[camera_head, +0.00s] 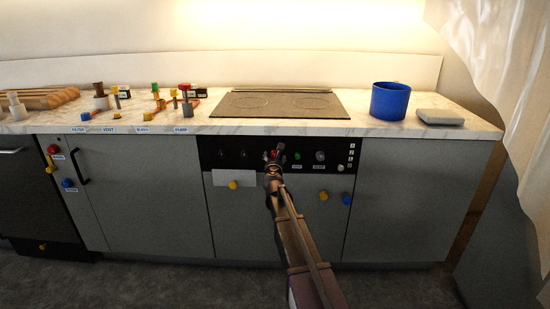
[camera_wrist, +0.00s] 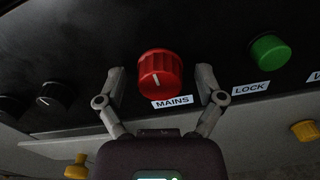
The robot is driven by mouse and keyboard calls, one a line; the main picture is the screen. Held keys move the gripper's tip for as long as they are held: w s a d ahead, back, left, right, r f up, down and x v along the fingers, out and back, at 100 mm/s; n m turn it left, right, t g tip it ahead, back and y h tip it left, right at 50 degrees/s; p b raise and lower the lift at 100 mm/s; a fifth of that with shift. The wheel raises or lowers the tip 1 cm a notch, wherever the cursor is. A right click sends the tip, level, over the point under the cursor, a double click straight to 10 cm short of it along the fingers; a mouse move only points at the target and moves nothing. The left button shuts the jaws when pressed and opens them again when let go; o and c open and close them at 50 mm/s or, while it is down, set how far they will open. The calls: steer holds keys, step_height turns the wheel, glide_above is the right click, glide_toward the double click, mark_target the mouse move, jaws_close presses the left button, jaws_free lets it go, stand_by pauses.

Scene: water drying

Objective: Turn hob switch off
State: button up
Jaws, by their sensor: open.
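The black control panel (camera_head: 228,154) is set in the grey cabinet front below the hob (camera_head: 281,104). A green knob (camera_wrist: 269,52) labelled "LOCK" is to the right, and a black knob (camera_wrist: 49,94) is to the left.
Clear floor lies in front.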

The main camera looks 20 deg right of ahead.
steer(key=c, duration=1.1)
steer(key=shift+c, duration=0.2)
steer(key=shift+m, duration=0.4)
steer(key=m, duration=0.3)
steer(key=shift+m, duration=0.3)
steer(key=m, duration=1.3)
steer(key=shift+w, duration=0.1)
steer(key=shift+m, duration=0.4)
